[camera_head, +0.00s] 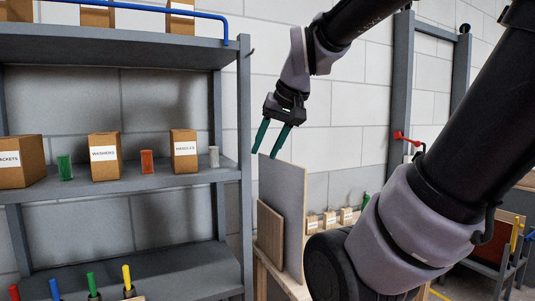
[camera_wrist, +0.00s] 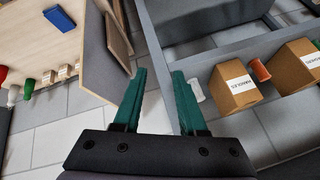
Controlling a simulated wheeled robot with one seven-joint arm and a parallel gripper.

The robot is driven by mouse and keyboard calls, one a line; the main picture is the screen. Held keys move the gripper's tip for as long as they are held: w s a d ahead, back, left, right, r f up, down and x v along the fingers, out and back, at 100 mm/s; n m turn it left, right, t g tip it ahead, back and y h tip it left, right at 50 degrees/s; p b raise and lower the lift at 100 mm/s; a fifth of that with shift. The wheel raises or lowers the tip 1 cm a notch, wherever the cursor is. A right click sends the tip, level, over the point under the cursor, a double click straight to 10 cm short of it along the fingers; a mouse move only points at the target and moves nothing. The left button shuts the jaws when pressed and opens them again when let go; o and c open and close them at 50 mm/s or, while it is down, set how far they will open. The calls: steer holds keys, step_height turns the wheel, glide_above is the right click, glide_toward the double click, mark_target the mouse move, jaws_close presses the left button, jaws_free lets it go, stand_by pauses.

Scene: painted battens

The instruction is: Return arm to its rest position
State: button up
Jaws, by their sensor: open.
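My gripper (camera_head: 272,138) hangs from my raised arm in front of the white block wall, just right of the grey shelf unit. Its two green fingers point down and stand apart, with nothing between them. The fingertips are near the top of an upright grey panel (camera_head: 286,205), which also shows in the wrist view (camera_wrist: 100,55). I cannot tell whether a finger touches it.
A wooden bench (camera_wrist: 45,40) with a blue block (camera_wrist: 59,18) lies beyond the panel.

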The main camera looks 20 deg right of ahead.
steer(key=shift+s+a+f+m, duration=0.1)
steer(key=shift+s+a+f, duration=0.1)
steer(key=shift+s, duration=0.25)
steer(key=shift+s+a+f+m, duration=0.15)
steer(key=shift+s+f, duration=0.1)
steer(key=shift+s, duration=0.25)
steer(key=shift+s+a+f+m, duration=0.1)
steer(key=shift+s+a+f, duration=0.1)
steer(key=shift+s, duration=0.25)
stand_by(0.4)
